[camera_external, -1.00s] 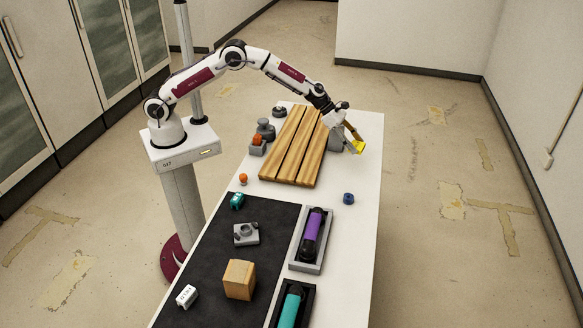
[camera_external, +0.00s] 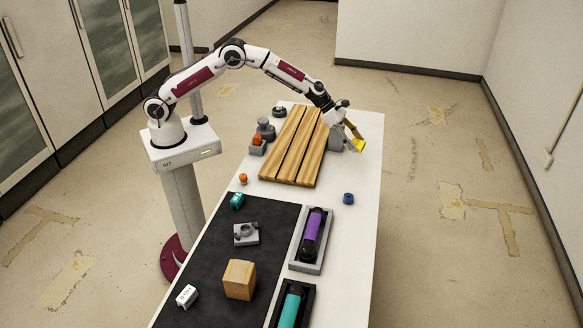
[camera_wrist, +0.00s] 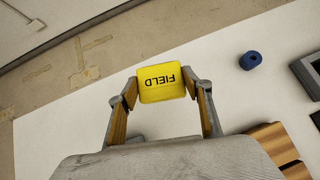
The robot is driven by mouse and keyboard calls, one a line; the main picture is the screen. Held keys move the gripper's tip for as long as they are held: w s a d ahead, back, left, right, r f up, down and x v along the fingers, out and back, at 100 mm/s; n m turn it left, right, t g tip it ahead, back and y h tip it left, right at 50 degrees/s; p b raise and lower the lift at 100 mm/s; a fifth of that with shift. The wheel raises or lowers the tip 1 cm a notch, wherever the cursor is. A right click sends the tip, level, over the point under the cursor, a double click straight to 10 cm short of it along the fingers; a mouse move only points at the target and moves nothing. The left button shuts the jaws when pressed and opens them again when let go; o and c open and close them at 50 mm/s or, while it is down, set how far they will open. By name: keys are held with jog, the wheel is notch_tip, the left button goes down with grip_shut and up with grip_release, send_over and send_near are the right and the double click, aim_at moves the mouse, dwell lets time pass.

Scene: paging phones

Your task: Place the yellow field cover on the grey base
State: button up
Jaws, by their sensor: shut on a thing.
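The yellow field cover (camera_wrist: 162,82) is marked "FIELD", upside down in the wrist view. My gripper (camera_wrist: 162,84) is shut on it, with one finger at each side. In the external view the cover (camera_external: 357,146) is held at the far right side of the white table, beside the wooden slatted board, and my gripper (camera_external: 351,140) is partly hidden by its own wrist. A grey block (camera_external: 335,143) shows just left of the cover, partly behind the wrist. I cannot tell whether it is the grey base. A grey piece with a round socket (camera_external: 246,233) lies on the black mat.
The wooden slatted board (camera_external: 293,146) lies left of my gripper. A blue ring (camera_external: 348,198) stands nearer on the white table (camera_external: 362,240). A grey tray (camera_external: 323,249) holds a purple handset. A wooden cube (camera_external: 239,279) stands on the black mat (camera_external: 205,262).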

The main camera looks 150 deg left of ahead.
jog(key=shift+d+f, duration=0.1)
jog(key=shift+d+f+m+h, duration=0.3)
jog(key=shift+d+f, duration=0.05)
jog(key=shift+d, duration=0.4)
jog(key=w+d+r+m+h, duration=0.1)
jog(key=d+r+m+h, duration=0.15)
jog(key=d, duration=1.65)
jog(key=d+r+m+t+h, duration=0.1)
jog(key=d+r+m, duration=0.25)
jog(key=d, duration=1.65)
jog(key=w+d+r+m+h, duration=0.1)
jog(key=d+r+m+h, duration=0.15)
jog(key=d, duration=1.65)
jog(key=w+a+f+n+g+y, duration=0.2)
jog(key=w+a+n+y, duration=0.1)
jog(key=w+n+y, duration=0.5)
jog(key=shift+w+n, duration=0.9)
jog(key=shift+n, duration=0.85)
jog(key=shift+a, duration=0.15)
